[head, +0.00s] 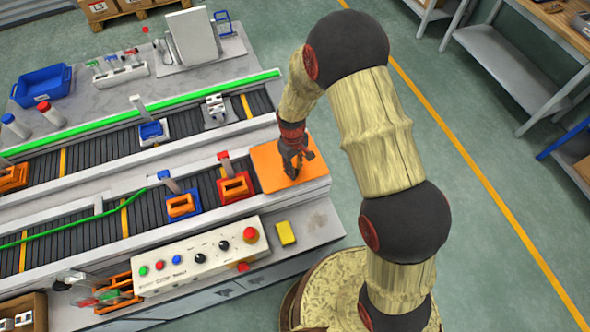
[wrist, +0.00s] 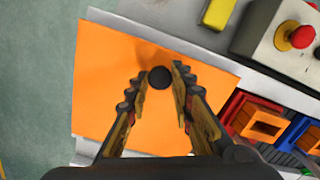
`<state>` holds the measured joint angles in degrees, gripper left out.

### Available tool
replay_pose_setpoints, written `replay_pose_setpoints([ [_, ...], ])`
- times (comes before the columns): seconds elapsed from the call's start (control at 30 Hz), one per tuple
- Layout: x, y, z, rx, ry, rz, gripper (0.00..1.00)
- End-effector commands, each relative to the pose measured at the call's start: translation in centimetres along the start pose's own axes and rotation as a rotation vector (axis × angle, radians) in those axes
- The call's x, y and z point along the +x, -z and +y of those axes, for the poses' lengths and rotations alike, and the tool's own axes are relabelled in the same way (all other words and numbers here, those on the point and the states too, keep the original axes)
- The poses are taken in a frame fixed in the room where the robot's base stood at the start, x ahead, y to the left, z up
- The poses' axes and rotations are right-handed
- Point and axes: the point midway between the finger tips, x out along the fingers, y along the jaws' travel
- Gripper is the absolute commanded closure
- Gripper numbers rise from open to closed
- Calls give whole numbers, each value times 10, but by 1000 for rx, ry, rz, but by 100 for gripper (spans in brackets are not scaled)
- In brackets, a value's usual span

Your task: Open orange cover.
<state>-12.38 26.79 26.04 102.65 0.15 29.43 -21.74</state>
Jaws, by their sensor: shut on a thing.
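The orange cover (head: 273,178) is a flat square plate at the right end of the near conveyor, and it looks closed and flat in the head view. It also fills the middle of the wrist view (wrist: 98,90). A round black knob (wrist: 160,77) stands on the cover. My gripper (head: 292,172) is over the cover, and in the wrist view its two fingertips (wrist: 160,76) are on either side of the knob, shut on it. In the head view the fingers hide the knob.
A white control panel (head: 195,261) with buttons lies in front of the conveyor, with a yellow block (head: 286,233) beside it. Red (head: 235,187) and blue (head: 183,206) fixtures with orange parts stand left of the cover. Open floor lies to the right.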

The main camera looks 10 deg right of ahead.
Motion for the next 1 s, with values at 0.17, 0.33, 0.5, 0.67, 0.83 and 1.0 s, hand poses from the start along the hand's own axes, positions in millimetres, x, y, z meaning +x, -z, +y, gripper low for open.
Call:
replay_pose_setpoints([
  [0.17,-28,9,4,0,47,-113,100],
  [0.33,-52,22,9,1,104,-249,100],
  [0.5,-71,35,14,0,153,-367,100],
  [0.67,-85,46,19,0,189,-455,100],
  [0.83,-96,56,23,0,220,-529,100],
  [1.0,-105,65,27,0,246,-591,100],
])
